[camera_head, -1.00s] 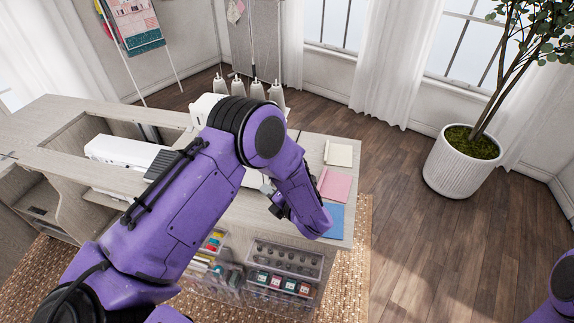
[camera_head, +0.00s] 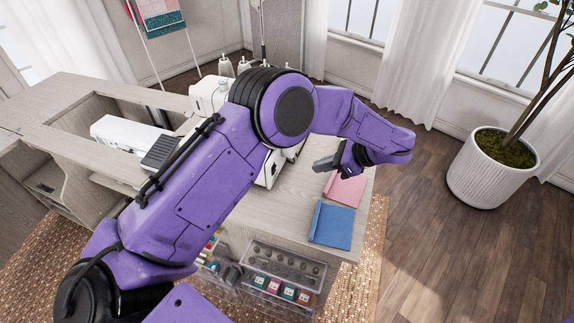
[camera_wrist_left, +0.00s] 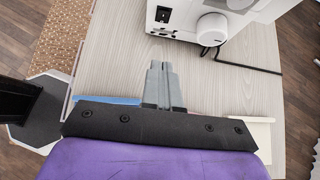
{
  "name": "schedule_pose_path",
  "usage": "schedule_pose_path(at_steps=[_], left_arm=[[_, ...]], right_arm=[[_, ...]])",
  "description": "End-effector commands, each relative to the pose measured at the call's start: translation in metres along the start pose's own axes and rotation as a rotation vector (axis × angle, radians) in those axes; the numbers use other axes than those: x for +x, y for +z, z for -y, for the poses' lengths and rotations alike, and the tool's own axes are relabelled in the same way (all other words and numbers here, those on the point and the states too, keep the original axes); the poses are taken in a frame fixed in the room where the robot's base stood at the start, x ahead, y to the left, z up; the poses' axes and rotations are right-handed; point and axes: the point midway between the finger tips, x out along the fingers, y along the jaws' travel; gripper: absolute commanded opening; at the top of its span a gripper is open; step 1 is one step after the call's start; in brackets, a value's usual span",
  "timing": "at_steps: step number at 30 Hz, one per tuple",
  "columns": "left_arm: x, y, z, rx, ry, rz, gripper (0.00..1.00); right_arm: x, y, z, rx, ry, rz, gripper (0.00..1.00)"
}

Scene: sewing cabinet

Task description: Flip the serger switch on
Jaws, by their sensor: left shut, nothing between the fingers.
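The serger is a white machine with thread cones on the tabletop. In the head view its upper left part (camera_head: 207,95) shows past my arm, which hides most of it. In the left wrist view the serger (camera_wrist_left: 220,12) is at the top edge, with a round white handwheel and a small black switch panel (camera_wrist_left: 162,14) low on its side. The switch position is too small to tell. My left gripper (camera_head: 318,165) is shut and empty above the table, to the right of the serger. In the left wrist view its fingertips (camera_wrist_left: 158,66) point toward the serger, apart from it. My right gripper is out of view.
A pink fabric piece (camera_head: 346,188) and a blue one (camera_head: 332,226) lie on the table near my left gripper. A black cable (camera_wrist_left: 245,66) runs from the serger across the table. Clear drawers stand below the table, and a potted plant (camera_head: 484,178) stands at the right.

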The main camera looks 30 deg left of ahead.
Motion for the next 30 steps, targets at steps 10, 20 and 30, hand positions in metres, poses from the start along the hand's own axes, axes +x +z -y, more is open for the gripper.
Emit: schedule_pose_path(at_steps=[10,20,30], left_arm=[[0.075,0.004,-0.001,0.003,0.005,0.001,0.00],[0.105,0.030,-0.001,0.000,0.002,0.000,0.00],[0.107,0.029,0.000,0.000,0.000,0.000,0.00]], right_arm=[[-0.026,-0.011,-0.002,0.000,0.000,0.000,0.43],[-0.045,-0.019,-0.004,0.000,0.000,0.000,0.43],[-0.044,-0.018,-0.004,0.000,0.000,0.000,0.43]])
